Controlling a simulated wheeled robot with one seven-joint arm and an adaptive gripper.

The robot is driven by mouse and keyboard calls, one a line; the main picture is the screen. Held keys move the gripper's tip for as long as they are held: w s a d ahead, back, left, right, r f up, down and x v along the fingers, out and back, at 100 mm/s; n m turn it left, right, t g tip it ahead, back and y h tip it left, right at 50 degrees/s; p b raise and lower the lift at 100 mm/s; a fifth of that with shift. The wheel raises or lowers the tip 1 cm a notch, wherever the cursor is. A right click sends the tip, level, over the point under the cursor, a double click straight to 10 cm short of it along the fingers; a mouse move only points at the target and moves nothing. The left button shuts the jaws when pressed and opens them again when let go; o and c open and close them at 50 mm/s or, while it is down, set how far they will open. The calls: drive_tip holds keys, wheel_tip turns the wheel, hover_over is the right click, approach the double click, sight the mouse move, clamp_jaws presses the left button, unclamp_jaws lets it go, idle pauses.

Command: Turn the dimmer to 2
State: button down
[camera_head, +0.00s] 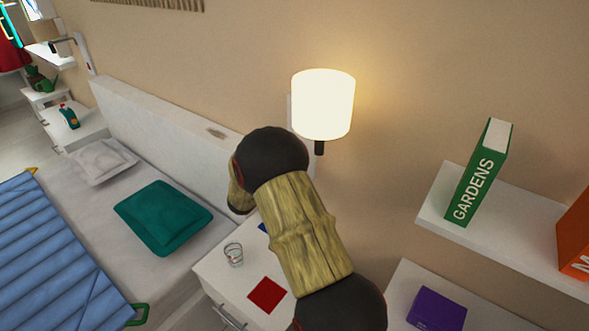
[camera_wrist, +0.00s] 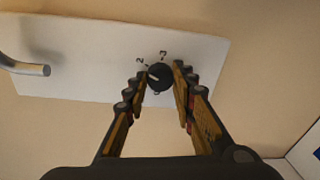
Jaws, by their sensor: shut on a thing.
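The dimmer is a round dark knob (camera_wrist: 160,78) on a white wall plate (camera_wrist: 95,62) in the wrist view. A light pointer mark on the knob points to the left and slightly up. In the head view my arm hides the dimmer and the gripper. The wall lamp (camera_head: 323,103) is lit.
A metal rod (camera_wrist: 25,67) juts out at the left of the plate. Below my arm is a white bedside table (camera_head: 225,265) with a red square (camera_head: 267,295) and a wire coil (camera_head: 233,255). A shelf (camera_head: 510,232) with a green book (camera_head: 480,175) is at the right.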

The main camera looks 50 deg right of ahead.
drive_tip(key=shift+f+m+b, duration=0.15)
drive_tip(key=shift+m+b, duration=0.35)
drive_tip(key=shift+b, duration=0.25)
drive_tip(key=c, duration=1.5)
unclamp_jaws()
drive_tip(key=a, duration=0.4)
drive_tip(key=s+a, duration=0.1)
drive_tip(key=a, duration=0.3)
drive_tip(key=a+r, duration=0.1)
drive_tip(key=a, duration=0.3)
drive_tip(key=shift+s, duration=0.25)
